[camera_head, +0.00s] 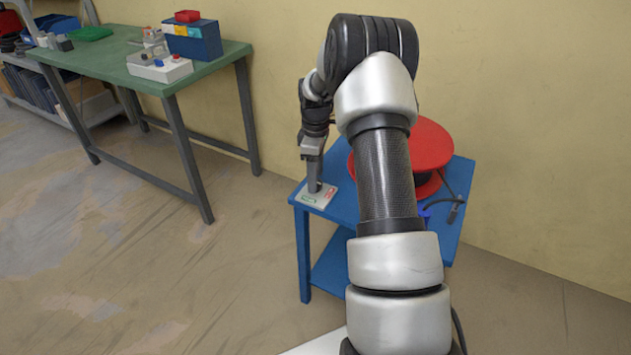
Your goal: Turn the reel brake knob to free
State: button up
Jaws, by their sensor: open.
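A small pale plate (324,201) with a green marking on its left side and a red marking on its right side lies on the near left corner of the blue table. My gripper (315,187) points down right over this plate, with its tips at the plate's middle. The knob itself is hidden behind or between the fingers, so I cannot tell which way it points or whether the fingers touch it. A red cable reel (432,146) lies flat on the blue table to the right, partly covered by my arm.
The blue table (345,207) has a lower shelf. A black cable end (455,212) and a small blue item lie near its right edge. A green workbench (125,62) with boxes stands at the left, apart from it. The floor between is clear. A wall is behind.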

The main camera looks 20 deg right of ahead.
jog(key=shift+f, duration=0.6)
jog(key=c, duration=1.1)
jog(key=shift+o, duration=0.2)
